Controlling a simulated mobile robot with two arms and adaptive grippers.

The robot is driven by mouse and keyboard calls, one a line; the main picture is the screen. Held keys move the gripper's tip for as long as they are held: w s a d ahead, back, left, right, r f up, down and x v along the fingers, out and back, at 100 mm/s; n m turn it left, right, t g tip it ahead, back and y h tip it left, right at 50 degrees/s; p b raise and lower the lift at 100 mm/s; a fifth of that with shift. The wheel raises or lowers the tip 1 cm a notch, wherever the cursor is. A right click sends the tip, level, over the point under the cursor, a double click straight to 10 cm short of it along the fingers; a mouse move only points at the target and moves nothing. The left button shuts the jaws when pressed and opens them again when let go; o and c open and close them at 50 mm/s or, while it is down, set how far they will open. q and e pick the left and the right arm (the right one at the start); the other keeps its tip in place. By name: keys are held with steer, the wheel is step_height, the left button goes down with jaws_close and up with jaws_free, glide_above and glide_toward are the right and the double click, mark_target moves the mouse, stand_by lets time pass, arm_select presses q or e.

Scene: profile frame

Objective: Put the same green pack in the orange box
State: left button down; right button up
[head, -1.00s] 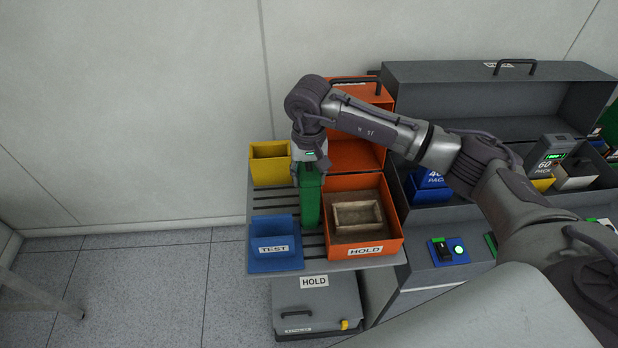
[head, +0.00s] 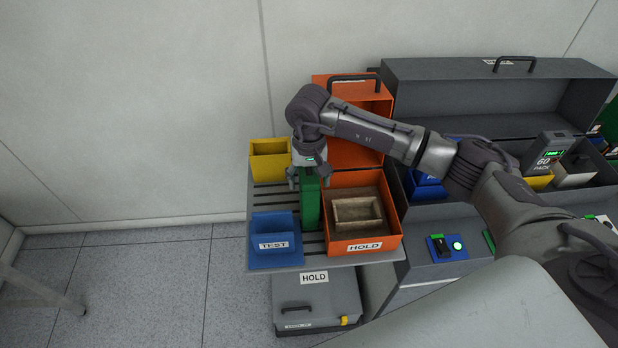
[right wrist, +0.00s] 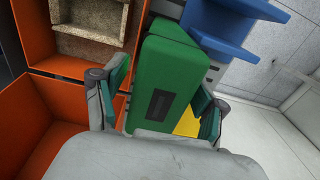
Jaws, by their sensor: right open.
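The green pack (head: 311,205) stands upright on the grey slatted shelf, between the blue TEST bin and the orange box (head: 392,246) marked HOLD. My right gripper (head: 309,180) is open at the pack's top, with one finger on each side of it. In the right wrist view the green pack (right wrist: 165,82) lies between the spread fingers of the gripper (right wrist: 158,98), with a gap at least on the left. The orange box (right wrist: 45,125) shows at the left there. It holds a shallow tan tray (head: 358,226). My left gripper is not in view.
The blue TEST bin (head: 275,252) is left of the pack and a yellow bin (head: 270,168) is behind it. The slatted shelf (head: 312,247) is narrow around the pack. An open grey case (head: 485,100) with packs stands at the right. A raised orange lid (head: 360,150) stands behind the box.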

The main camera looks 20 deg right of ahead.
mark_target(308, 170)
steer(key=shift+r, duration=0.25)
steer(key=shift+o, duration=0.5)
step_height(308, 170, up, 11)
steer(key=b, duration=0.4)
steer(key=shift+r, duration=0.1)
steer(key=f, duration=0.4)
steer(key=f+b, duration=0.1)
steer(key=shift+w+a+f, duration=0.1)
steer(key=shift+w+f, duration=0.15)
steer(key=shift+f, duration=0.15)
steer(key=f+p, duration=0.1)
steer(key=f, duration=0.1)
steer(key=f+p, duration=0.2)
steer(key=shift+s+f, duration=0.2)
steer(key=shift+f, duration=0.5)
steer(key=shift+w+r, duration=0.1)
jaws_close()
